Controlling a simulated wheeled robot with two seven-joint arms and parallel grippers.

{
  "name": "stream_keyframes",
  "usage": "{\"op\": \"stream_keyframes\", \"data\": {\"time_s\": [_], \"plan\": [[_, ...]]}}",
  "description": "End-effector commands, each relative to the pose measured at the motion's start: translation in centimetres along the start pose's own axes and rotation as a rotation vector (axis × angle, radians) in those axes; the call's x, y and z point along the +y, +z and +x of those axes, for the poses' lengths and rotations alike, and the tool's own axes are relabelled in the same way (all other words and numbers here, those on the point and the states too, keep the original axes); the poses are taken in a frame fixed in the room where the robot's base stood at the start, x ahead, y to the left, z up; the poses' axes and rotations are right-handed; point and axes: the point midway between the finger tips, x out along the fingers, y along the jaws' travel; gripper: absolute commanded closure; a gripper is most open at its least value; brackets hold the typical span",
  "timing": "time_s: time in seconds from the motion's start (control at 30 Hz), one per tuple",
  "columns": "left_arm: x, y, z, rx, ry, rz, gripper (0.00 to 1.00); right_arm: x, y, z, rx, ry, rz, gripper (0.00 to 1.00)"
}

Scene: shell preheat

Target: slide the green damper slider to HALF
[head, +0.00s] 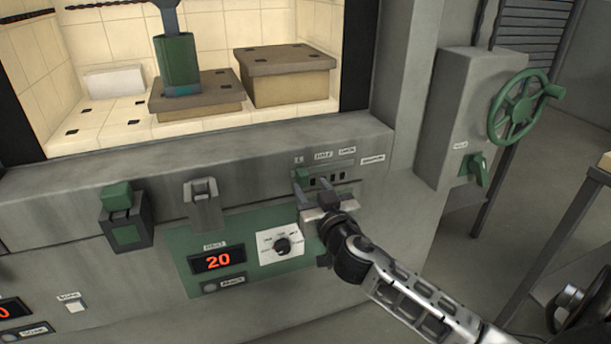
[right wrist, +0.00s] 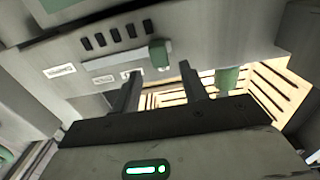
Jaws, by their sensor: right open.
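The green damper slider (head: 302,175) stands at the left end of its slot on the grey front panel, below the leftmost of three small labels. The middle label (head: 323,155) seems to read HALF, but the print is small. In the right wrist view the slider (right wrist: 158,53) shows as a green block at one end of a pale slot (right wrist: 110,63). My right gripper (head: 313,190) is open just in front of the slider. In the wrist view the slider appears between its two fingers (right wrist: 158,82), beyond the tips; I cannot tell whether they touch. My left gripper is out of view.
A white dial plate (head: 268,245) and a red display showing 20 (head: 218,261) sit below left. A grey latch (head: 202,200) is left of the slot. The open lit chamber (head: 215,112) is above. A green handwheel (head: 520,108) is at right.

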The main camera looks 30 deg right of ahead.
Motion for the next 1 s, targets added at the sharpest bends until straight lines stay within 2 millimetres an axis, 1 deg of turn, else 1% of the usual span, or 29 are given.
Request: {"op": "stream_keyframes", "data": {"time_s": [0.03, 0.1, 0.23, 0.4, 0.63, 0.67, 0.7, 0.77, 0.8, 0.83, 1.0], "plan": [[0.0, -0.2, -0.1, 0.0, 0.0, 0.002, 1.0, 0.0, -0.2, 1.1, 0.002, 0.001, -0.003, 0.56], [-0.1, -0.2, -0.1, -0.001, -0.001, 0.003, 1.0, 0.0, -0.2, 2.2, 0.001, 0.001, -0.002, 0.56], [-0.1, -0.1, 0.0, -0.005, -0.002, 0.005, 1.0, -0.1, 0.0, 3.6, 0.0, -0.001, 0.0, 0.56], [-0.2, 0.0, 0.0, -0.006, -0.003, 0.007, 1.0, 0.0, 0.0, 4.4, -0.001, -0.001, 0.0, 0.56], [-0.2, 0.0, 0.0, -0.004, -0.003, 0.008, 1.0, 0.0, 0.1, 4.4, -0.001, -0.001, 0.0, 0.56], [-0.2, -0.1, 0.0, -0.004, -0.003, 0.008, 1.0, 0.0, 0.1, 4.4, -0.001, -0.001, 0.0, 0.59], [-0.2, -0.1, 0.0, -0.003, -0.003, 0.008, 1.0, 0.0, 0.1, 4.4, -0.001, -0.001, 0.0, 0.7], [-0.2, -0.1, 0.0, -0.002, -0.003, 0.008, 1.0, 0.0, 0.1, 4.4, -0.001, -0.001, 0.0, 0.87], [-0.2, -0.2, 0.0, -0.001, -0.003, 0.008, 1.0, 0.0, 0.1, 4.4, -0.001, -0.001, 0.0, 0.98], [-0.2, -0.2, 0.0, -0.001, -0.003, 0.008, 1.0, 0.0, 0.1, 4.4, -0.001, -0.001, 0.0, 1.0], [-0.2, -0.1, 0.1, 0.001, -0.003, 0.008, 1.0, -0.3, 0.2, 4.7, -0.002, -0.011, 0.002, 1.0]]}}
